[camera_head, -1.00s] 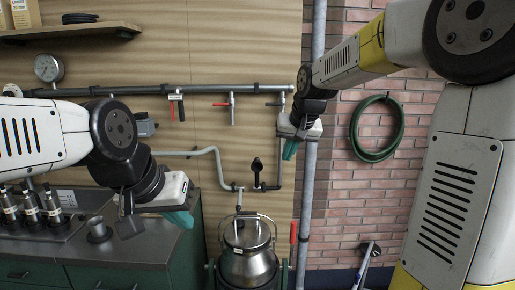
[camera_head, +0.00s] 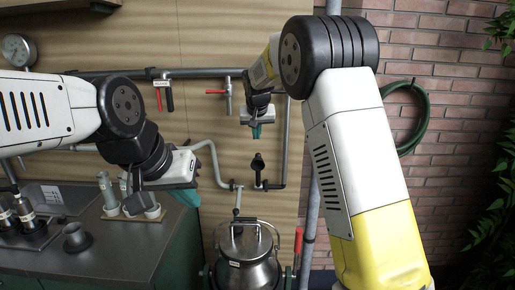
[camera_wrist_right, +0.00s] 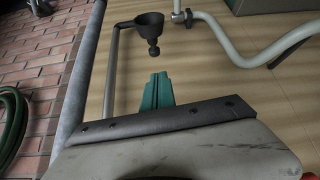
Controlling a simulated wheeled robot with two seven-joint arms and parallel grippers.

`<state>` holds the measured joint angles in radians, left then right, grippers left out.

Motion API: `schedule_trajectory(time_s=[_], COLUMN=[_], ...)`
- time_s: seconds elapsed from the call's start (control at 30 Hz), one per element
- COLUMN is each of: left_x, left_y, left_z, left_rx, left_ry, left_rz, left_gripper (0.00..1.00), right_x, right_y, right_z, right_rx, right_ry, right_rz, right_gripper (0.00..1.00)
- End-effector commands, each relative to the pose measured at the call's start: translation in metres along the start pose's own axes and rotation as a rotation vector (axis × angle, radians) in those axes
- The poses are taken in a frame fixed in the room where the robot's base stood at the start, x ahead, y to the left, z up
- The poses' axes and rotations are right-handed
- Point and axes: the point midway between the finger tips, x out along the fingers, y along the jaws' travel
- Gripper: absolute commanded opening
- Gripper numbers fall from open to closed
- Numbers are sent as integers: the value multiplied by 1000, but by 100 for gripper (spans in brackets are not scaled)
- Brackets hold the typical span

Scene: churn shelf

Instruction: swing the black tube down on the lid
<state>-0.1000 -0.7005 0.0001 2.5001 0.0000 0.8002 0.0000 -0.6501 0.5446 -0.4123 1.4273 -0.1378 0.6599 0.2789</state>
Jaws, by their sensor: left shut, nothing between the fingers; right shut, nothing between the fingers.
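The black tube (camera_head: 257,165) stands upright at the pipe's end against the wooden panel, above and slightly right of the churn. My right gripper (camera_head: 256,131) is shut and empty, appearing just above the tube in the head view, with a gap between. Its green fingers show in the right wrist view (camera_wrist_right: 157,90). My left gripper (camera_head: 186,192) is shut and empty, left of the tube.
A grey pipe (camera_head: 213,160) bends down beside the tube. A horizontal pipe with red-handled valves (camera_head: 216,92) runs above. A workbench (camera_head: 110,240) with bottles and cups is at the left. A green hose (camera_head: 412,120) hangs on the brick wall at the right.

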Motion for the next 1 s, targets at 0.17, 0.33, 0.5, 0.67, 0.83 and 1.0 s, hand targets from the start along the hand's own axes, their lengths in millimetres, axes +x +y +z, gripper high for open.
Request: schedule_trajectory(time_s=[0.17,0.33,0.5,0.67,0.83,1.0], left_x=[0,0,0,0,0,0], left_y=[0,0,0,0,0,0], left_z=[0,0,0,0,0,0], left_rx=[0,0,0,0,0,0], left_ry=[0,0,0,0,0,0], left_rz=[0,0,0,0,0,0], left_gripper=[0,0,0,0,0,0], right_x=[11,40,71,91,99,100], right_y=[0,1,1,0,0,0], right_z=[1,1,1,1,0,0], right_rx=[-1,1,0,0,0,0], right_ry=[-2,-3,-2,-2,0,0], right_rz=[1,2,0,0,-2,-2], right_gripper=[0,0,0,0,0,0])
